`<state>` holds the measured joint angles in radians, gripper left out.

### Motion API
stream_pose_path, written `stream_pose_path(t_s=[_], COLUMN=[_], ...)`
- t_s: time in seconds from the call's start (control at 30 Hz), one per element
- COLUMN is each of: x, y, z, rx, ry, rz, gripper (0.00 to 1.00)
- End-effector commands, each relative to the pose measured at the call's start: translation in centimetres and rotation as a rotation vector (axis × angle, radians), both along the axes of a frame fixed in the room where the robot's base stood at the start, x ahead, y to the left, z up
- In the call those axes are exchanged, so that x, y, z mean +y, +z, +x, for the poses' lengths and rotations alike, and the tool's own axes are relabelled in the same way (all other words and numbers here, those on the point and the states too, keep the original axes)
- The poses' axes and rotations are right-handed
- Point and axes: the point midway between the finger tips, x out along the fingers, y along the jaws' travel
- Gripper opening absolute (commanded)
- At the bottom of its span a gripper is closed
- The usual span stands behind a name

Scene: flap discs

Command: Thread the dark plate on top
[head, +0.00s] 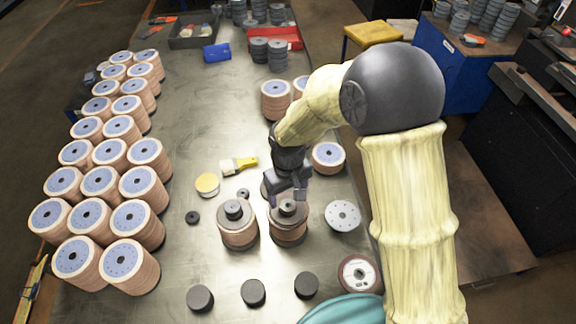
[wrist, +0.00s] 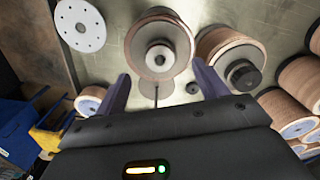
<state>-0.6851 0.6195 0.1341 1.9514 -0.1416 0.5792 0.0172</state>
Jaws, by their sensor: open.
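My gripper (head: 288,197) is open and empty over the back of the right-hand flap disc stack (head: 288,236). In the wrist view its two fingers stand wide apart (wrist: 161,80), with that stack just past them. A dark grey-brown plate (head: 276,211) lies flat on top of this stack, around a grey centre piece (head: 288,207); the plate also shows in the wrist view (wrist: 138,52). The left-hand stack (head: 239,241) carries a similar dark plate (head: 224,220) around a darker centre piece (head: 233,209). The gripper hides part of the right stack's back edge.
A pale holed disc (head: 343,215) lies right of the stacks. Several black cylinders (head: 253,292) stand in front, beside a red-rimmed disc (head: 358,273). A yellow-handled brush (head: 238,165) and a yellow-topped tin (head: 207,185) lie behind. Many disc stacks (head: 122,265) fill the left side.

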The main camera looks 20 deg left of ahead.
Motion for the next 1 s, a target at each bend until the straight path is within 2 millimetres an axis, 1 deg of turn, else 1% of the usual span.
stream_pose_path(t_s=[0.4, 0.5, 0.6, 0.73, 1.0], x=[0.1, 0.0, 0.0, 0.0, 0.0], y=[8.3, 10.2, 11.7, 12.6, 12.8], z=[0.1, 0.0, 0.0, 0.0, 0.0], rx=[-0.004, -0.003, -0.003, -0.001, 0.001], ry=[0.0, 0.001, 0.0, 0.0, 0.001], rz=[0.003, 0.002, 0.002, 0.001, -0.001], gripper=[0.72, 0.72, 0.72, 0.72, 0.72])
